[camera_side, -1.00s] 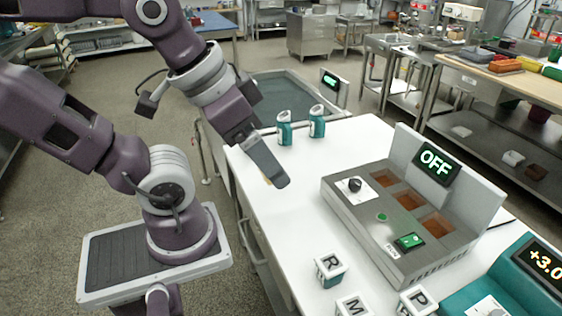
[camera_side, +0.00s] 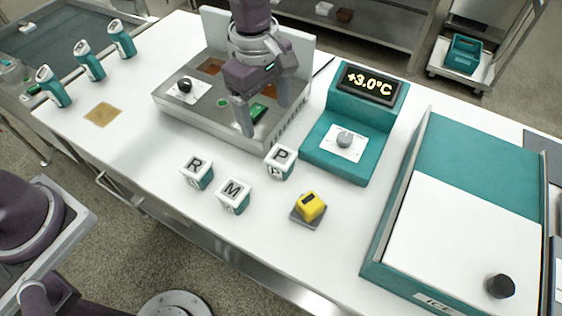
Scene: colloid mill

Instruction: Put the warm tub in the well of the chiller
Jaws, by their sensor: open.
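I cannot tell which is warm. A grey metal unit (camera_side: 172,96) with brown recessed wells (camera_side: 213,66), a black knob and a green switch stands behind them. A teal unit (camera_side: 340,160) with a display reading +3.0°C stands to its right. The pictures do not settle which one is the chiller. My gripper (camera_side: 264,115) is open and empty, fingers spread over the front of the grey unit, near its green switch. It hides part of the wells.
A teal box marked ICE with a white lid (camera_side: 460,240) fills the table's right. A yellow device (camera_side: 311,205) sits on a grey pad at the front. Several teal dispensers (camera_side: 89,62) line the left edge near a tan square (camera_side: 102,114). The left front table is clear.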

